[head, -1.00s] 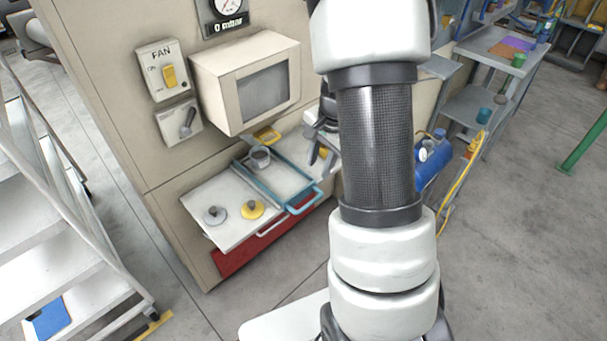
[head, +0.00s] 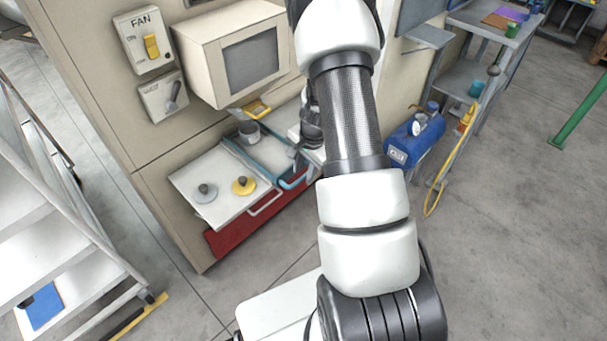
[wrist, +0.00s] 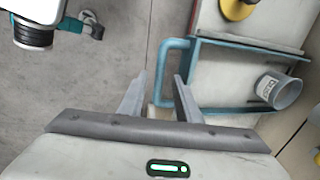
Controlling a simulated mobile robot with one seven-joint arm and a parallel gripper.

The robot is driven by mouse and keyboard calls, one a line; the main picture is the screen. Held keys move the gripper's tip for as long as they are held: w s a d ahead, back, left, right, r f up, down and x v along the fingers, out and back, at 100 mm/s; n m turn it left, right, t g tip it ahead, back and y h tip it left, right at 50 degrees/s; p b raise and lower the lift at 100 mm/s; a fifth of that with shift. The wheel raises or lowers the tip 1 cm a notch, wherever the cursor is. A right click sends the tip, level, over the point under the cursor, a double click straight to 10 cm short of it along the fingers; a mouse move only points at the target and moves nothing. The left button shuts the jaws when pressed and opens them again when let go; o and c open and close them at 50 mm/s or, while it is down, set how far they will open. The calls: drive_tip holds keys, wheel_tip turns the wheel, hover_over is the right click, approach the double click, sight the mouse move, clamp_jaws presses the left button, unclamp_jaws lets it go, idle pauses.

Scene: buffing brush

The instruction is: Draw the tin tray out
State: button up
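The tin tray (head: 270,153) is a pale tray with blue rims, drawn partly out of the cabinet. A grey tin (head: 249,133) stands on it. Its blue handle (head: 294,184) is at the front; my gripper partly covers that end in the head view. In the wrist view the tray's blue rim (wrist: 240,44), the tin (wrist: 279,90) and the handle (wrist: 163,62) show at right. My gripper (wrist: 160,78) is open, and the handle bar appears between its fingertips in the picture. Contact cannot be told.
Left of it, a white tray (head: 220,172) carries a grey and a yellow knobbed disc. A red panel (head: 240,230) lies below. A beige box (head: 232,55) juts out above. A blue tank (head: 415,140) stands right of my arm. Floor in front is open.

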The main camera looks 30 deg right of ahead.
drive_tip(key=shift+f, duration=0.5)
clamp_jaws()
